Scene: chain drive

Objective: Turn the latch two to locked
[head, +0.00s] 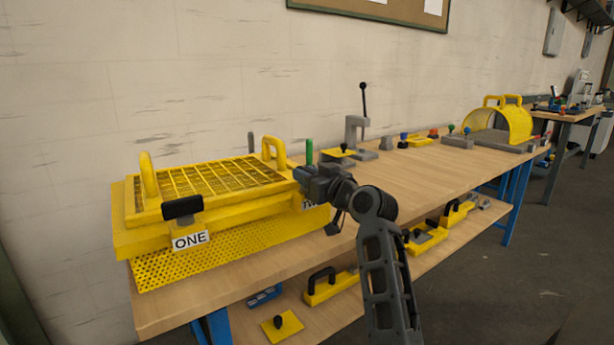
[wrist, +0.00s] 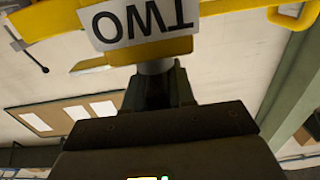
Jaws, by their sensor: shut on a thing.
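A yellow guard (head: 212,190) with a mesh top and two upright handles sits on the bench's left end. Latch one (head: 182,207), a black bar, lies crosswise above the "ONE" label (head: 190,241) on the guard's front. My gripper (head: 304,178) is at the guard's right front corner, shut on latch two, which it mostly hides in the head view. In the wrist view the "TWO" label (wrist: 138,22) shows upside down, just beyond my gripper (wrist: 158,76). A short grey round part (wrist: 155,67) shows between label and fingers. I cannot tell the latch's angle.
A green upright handle (head: 309,151) stands just behind my gripper. A grey press (head: 356,130) with a black lever stands farther along the bench (head: 420,172). A yellow mesh cover (head: 500,122) is at the far end. Yellow parts lie on the lower shelf (head: 335,318).

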